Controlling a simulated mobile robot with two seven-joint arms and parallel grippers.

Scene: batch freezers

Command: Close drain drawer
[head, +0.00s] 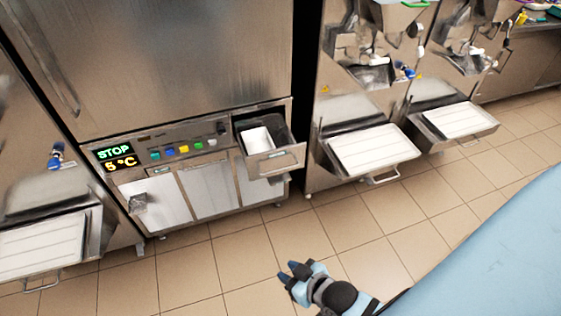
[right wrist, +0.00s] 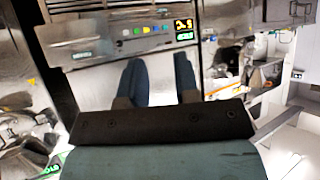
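The drain drawer (head: 290,158) is pulled out at the upper right of the cabinet's control panel in the head view. It is a steel drawer with a small green label on its front and a white container (head: 257,140) inside. My right gripper (head: 288,271) is in front of and below the drawer, apart from it, over the tiled floor. In the right wrist view its two dark blue fingers (right wrist: 157,60) stand apart with nothing between them. That view looks upside down and shows the cabinet front beyond the fingers. My left gripper is not in view.
The control panel (head: 175,149) has coloured buttons and a lit STOP display. Steel machines with projecting white-topped trays stand on both sides, one tray (head: 372,148) just right of the drawer. The tiled floor (head: 225,265) before the cabinet is clear.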

